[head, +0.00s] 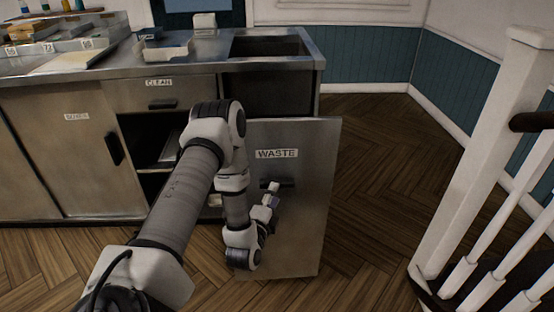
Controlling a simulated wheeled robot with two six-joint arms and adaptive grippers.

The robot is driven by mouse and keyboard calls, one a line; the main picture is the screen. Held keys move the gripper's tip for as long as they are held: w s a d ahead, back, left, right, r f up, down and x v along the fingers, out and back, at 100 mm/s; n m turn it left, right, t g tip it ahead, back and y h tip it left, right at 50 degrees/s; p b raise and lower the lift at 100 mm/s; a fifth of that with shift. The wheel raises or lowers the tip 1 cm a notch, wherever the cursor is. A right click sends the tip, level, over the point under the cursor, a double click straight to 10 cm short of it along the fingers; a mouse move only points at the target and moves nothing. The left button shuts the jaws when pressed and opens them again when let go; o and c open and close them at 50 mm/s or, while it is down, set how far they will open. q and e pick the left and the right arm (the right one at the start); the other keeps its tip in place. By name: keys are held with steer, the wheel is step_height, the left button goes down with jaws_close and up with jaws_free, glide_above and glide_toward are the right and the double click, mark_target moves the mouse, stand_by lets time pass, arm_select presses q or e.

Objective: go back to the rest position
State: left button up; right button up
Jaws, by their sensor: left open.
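My left arm reaches in from the lower left, and my left gripper (270,192) is open beside the dark handle (284,183) of the steel front marked WASTE (300,225). The gripper seems to hold nothing; whether a finger touches the handle I cannot tell. The WASTE front stands out from the counter, toward me. My forearm hides part of the cabinet behind it. My right gripper is not in view.
The steel counter (105,70) carries a pale tray (163,52) and has an opening (268,46) at its right end. A drawer marked CLEAN (155,94) is shut. A white stair railing (488,150) stands at right. Wooden floor (385,170) between is clear.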

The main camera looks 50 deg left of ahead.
arm_select(q)
steer(key=shift+v, duration=1.55)
